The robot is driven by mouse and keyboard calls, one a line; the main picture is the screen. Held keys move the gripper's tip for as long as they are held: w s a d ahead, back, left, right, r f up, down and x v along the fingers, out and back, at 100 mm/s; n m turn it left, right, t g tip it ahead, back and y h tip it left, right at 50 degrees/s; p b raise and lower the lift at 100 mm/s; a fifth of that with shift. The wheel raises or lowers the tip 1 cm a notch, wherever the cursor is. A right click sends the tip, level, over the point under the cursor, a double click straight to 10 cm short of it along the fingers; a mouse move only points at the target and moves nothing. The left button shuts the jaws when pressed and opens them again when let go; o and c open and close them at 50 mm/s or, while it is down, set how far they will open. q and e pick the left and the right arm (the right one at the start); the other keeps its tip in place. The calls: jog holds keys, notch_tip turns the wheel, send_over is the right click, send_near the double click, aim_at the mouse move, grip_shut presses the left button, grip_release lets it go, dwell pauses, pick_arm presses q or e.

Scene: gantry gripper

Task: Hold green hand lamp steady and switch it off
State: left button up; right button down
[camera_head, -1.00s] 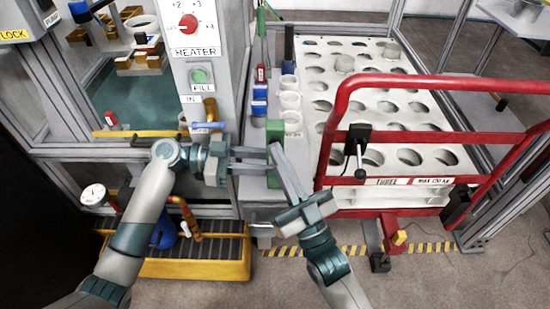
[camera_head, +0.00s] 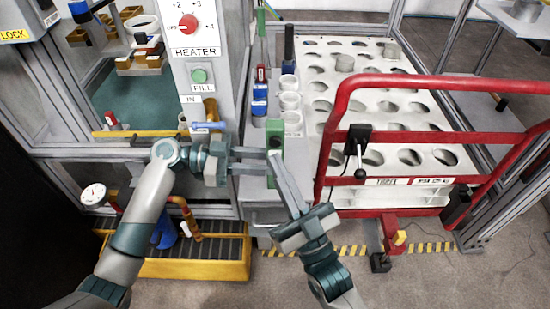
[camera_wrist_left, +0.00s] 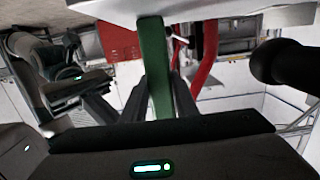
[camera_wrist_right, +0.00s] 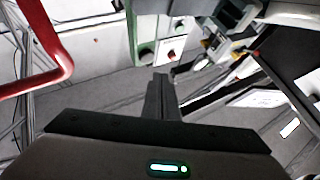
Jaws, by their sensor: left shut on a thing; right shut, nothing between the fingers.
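The green hand lamp (camera_head: 274,132) stands upright at the front edge of the grey ledge. My left gripper (camera_head: 266,154) comes in from the left and is shut on the lamp. In the left wrist view the green lamp (camera_wrist_left: 155,62) lies between the two fingers. My right gripper (camera_head: 273,156) is shut and empty, its fingertips just in front of the lamp's lower part. In the right wrist view the closed fingers (camera_wrist_right: 160,78) point at the green lamp body (camera_wrist_right: 147,30), close below its round button. I cannot tell whether they touch it.
A red guard rail (camera_head: 435,84) with a black lever (camera_head: 360,172) stands close to the right. Behind it is a white rack (camera_head: 400,110) with round holes. White cups (camera_head: 291,102) and blue-capped bottles (camera_head: 259,92) stand behind the lamp. The heater panel (camera_head: 195,52) is at the left.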

jog(key=s, duration=0.4)
dwell(0.4)
pick_arm(q)
jog(key=o, duration=1)
jog(key=shift+c, duration=0.2)
jog(key=a+r, duration=0.1)
jog(key=a, duration=1.1)
